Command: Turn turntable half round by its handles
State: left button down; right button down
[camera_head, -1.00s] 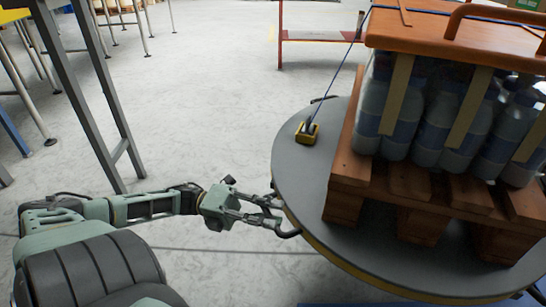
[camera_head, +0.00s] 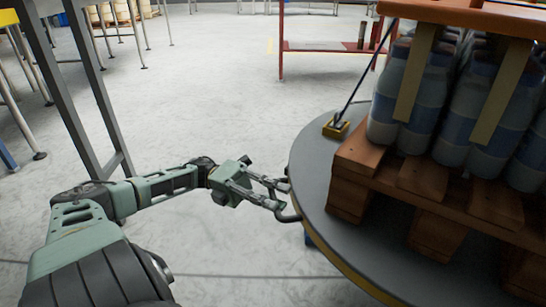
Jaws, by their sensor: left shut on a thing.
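The grey round turntable (camera_head: 314,183) with a yellow edge fills the right of the head view, its right part cut off by the frame. A dark bar handle (camera_head: 289,217) sticks out from its left rim. My left gripper (camera_head: 285,197) reaches it from the left and is shut on this handle. A wooden pallet (camera_head: 425,178) loaded with several bottles (camera_head: 465,112) stands on the turntable. Other handles are hidden or out of frame. My right gripper is not in view.
A yellow block (camera_head: 336,128) with a dark strap sits on the turntable. An orange lid (camera_head: 470,16) tops the bottles. A red metal stand (camera_head: 325,46) is behind. Grey table legs (camera_head: 85,85) stand at left. The floor between is clear.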

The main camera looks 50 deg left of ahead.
pick_arm(q)
jog(key=shift+w+a, duration=0.2)
jog(key=shift+w, duration=0.05)
jog(key=c, duration=1.8)
grip_release()
jog(key=shift+o, duration=0.2)
jog(key=shift+d, duration=0.15)
jog(key=v, duration=0.7)
jog(key=shift+a, duration=0.25)
